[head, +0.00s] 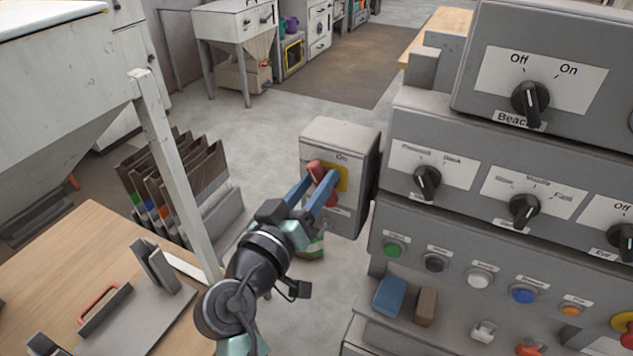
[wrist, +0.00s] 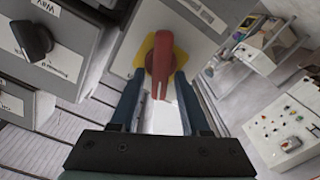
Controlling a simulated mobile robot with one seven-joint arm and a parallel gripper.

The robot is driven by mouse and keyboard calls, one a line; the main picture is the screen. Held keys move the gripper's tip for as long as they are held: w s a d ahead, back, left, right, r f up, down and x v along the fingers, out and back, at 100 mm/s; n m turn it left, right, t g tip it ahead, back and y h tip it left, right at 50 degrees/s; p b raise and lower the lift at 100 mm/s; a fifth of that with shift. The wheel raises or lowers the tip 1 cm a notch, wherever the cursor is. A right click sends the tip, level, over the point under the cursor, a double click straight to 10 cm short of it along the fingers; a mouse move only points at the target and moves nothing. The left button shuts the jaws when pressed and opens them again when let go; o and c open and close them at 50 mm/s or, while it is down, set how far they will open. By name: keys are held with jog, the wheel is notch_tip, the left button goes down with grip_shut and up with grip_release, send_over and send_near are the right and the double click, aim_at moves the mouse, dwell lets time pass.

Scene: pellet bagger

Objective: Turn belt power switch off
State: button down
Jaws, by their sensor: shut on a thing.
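The belt power switch is a red handle (head: 316,170) on a yellow plate (head: 342,178), set in the front of a grey box (head: 340,132). An "On" label shows above the plate. My gripper (head: 322,190) reaches the box from the front left, its two blue fingers shut on the red handle. In the wrist view the handle (wrist: 160,68) lies between the fingertips (wrist: 158,88), in front of the yellow plate (wrist: 146,52). The fingers cover part of the handle and plate, so I cannot tell exactly which setting it points to.
A grey console (head: 440,125) with black knobs and coloured buttons stands close to the right of the box. A blue block (head: 390,296) and a brown block (head: 425,306) lie on its ledge. A wooden table (head: 70,262) and a pale post (head: 172,165) stand at left.

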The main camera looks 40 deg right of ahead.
jog(key=n, duration=0.2)
jog(key=n+p, duration=0.1)
jog(key=n, duration=0.1)
jog(key=n+p, duration=0.1)
jog(key=n, duration=0.1)
jog(key=shift+w+a+f, duration=0.15)
jog(key=shift+w, duration=0.1)
jog(key=n+p, duration=0.1)
jog(key=n, duration=0.1)
jog(key=n+p, duration=0.1)
jog(key=n, duration=0.3)
jog(key=shift+f+p, duration=0.4)
jog(key=shift+n, duration=0.4)
jog(key=c, duration=0.7)
grip_release()
jog(key=b+v, duration=0.2)
jog(key=v, duration=1.1)
jog(key=shift+f+b, duration=0.1)
jog(key=shift+b, duration=0.2)
